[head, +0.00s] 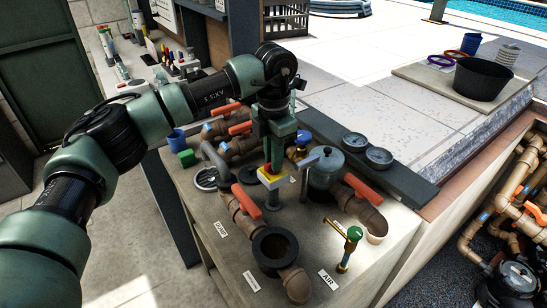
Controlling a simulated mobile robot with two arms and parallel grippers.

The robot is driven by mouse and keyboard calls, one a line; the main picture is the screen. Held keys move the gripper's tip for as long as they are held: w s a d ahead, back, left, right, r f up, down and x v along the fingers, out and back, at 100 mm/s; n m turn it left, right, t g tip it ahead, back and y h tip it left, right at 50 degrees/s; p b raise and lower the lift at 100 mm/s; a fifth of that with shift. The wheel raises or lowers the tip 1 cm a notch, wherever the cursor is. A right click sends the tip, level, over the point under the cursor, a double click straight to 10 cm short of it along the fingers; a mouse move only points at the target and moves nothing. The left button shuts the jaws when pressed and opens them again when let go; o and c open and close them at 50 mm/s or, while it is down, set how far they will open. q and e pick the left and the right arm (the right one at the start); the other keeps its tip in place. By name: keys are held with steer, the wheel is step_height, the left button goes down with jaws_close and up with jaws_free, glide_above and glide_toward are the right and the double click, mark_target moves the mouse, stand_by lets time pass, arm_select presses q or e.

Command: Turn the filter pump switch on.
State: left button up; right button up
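A small yellow switch box (272,179) with a red part on it stands on a short post on the bench top. I take it to be the filter pump switch. Its face is small and partly hidden, so its position cannot be read. My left gripper (275,158) points down from above, with its fingertips at or just over the box. Whether they touch it, and how far apart they are, cannot be told. My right gripper is not in view.
Orange-handled valves on brown pipes (246,204) crowd around the switch. A lidded grey-green pot (325,170) and a brass-coloured fitting (348,248) stand to the right. The bench's front-left strip is mostly clear.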

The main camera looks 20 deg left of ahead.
arm_select(q)
steer(key=o, duration=0.4)
steer(key=shift+r, duration=0.1)
step_height(320, 180, up, 8)
steer(key=shift+f+b, duration=0.15)
steer(key=shift+b, duration=0.7)
steer(key=shift+f, duration=0.1)
